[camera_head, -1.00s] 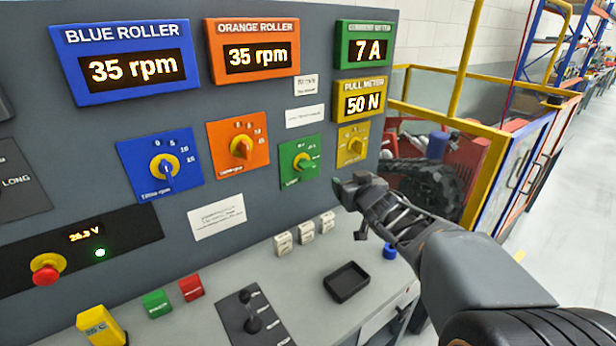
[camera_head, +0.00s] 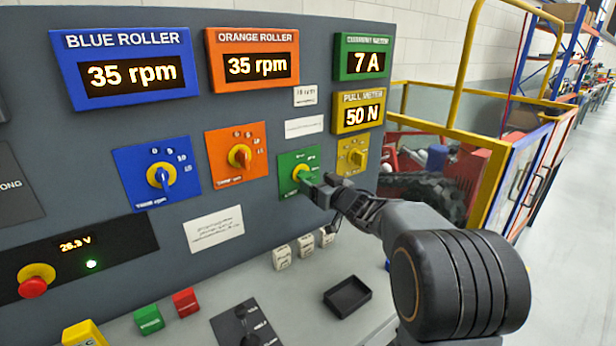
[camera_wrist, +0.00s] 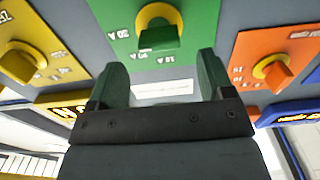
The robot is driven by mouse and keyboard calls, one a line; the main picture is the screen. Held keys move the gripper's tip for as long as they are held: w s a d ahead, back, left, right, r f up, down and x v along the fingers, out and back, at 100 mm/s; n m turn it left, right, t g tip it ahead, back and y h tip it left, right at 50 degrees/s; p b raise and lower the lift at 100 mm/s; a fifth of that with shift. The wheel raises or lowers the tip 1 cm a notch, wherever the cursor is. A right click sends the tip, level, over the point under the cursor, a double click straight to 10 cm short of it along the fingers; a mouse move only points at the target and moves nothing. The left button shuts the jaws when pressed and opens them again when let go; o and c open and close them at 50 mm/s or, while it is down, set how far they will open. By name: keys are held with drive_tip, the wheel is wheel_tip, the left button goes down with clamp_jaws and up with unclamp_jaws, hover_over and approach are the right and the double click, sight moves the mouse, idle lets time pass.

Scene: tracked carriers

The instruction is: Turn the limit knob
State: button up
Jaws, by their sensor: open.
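The green knob (camera_head: 299,174) with a yellow ring sits on a green plate (camera_head: 289,190) on the upright panel. I take it for the limit knob, though its label is too small to read surely. My gripper (camera_head: 318,192) is in front of the plate's right side and partly covers it. In the wrist view the same knob (camera_wrist: 158,36) shows upside down, above the gap between the fingertips (camera_wrist: 160,75). My gripper is open and empty, one finger to either side of that gap. I cannot tell any contact with the knob.
An orange knob (camera_head: 240,156) and a yellow knob (camera_head: 355,158) flank the green plate closely. A blue knob (camera_head: 160,176) is farther left. Meters line the panel above. A black tray (camera_head: 347,296) and white switches (camera_head: 305,246) are on the desk below.

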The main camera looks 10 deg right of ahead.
sight(309, 177)
drive_tip(key=shift+x, duration=2.5)
drive_tip(key=shift+c, duration=0.4)
drive_tip(key=c, duration=0.8)
drive_tip(key=shift+c, duration=0.2)
